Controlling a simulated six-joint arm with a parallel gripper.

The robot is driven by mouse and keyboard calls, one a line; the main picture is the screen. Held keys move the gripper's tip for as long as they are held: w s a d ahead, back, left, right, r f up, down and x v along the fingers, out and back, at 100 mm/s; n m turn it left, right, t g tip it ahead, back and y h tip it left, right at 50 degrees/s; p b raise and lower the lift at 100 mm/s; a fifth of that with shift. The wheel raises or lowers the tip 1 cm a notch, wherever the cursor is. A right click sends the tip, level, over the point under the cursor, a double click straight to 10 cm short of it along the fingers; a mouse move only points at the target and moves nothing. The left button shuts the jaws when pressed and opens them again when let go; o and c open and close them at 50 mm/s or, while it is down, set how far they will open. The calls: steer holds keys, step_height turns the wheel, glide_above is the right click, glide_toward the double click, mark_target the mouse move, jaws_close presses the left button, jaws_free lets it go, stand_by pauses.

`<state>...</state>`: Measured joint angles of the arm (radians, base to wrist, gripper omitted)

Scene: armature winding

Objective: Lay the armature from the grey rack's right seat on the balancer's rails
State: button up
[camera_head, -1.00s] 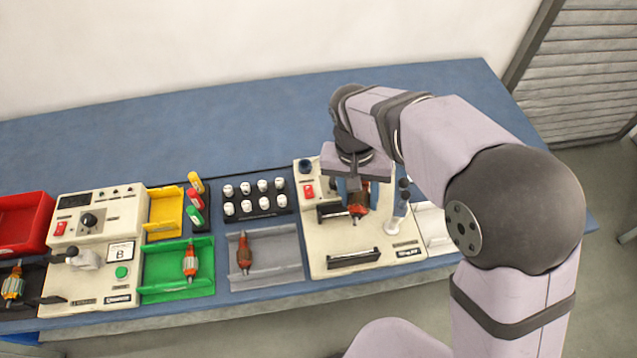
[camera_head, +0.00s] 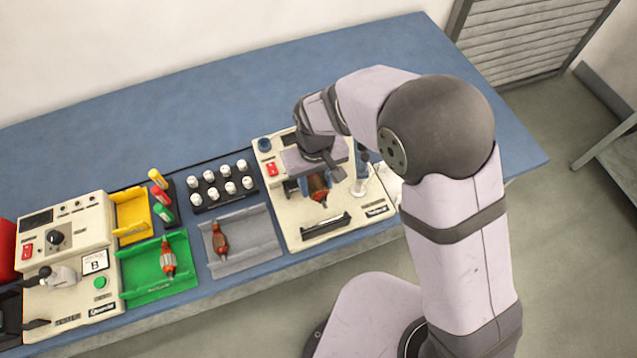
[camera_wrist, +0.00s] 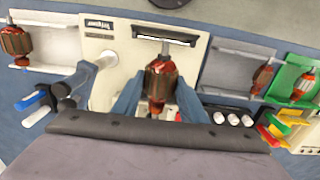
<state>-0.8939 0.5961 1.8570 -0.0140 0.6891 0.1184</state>
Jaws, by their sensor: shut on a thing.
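My gripper (camera_head: 318,186) is over the cream balancer (camera_head: 268,208). Its blue fingers (camera_wrist: 158,98) are shut on a copper-and-orange armature, with one finger on each side. That armature (camera_head: 318,189) points its shaft toward the front rail (camera_head: 326,226). In the wrist view, the shaft end is close to this black rail (camera_wrist: 150,35). I cannot tell whether the shaft touches the rails. The back rail (camera_head: 290,188) is mostly hidden by my gripper. The grey rack (camera_head: 255,235) has an armature (camera_head: 219,240) in its left seat, and its right seat is empty.
White-capped pieces (camera_head: 228,187), a green tray (camera_head: 150,278) and a cream control unit (camera_head: 60,240) stand left.

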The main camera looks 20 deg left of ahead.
steer(key=shift+f, duration=0.1)
steer(key=shift+f+b, duration=3.3)
steer(key=shift+f, duration=0.95)
steer(key=shift+f, duration=0.55)
steer(key=o, duration=1.4)
steer(key=shift+b, duration=0.3)
steer(key=shift+r+b, duration=0.9)
steer(key=shift+r, duration=2.8)
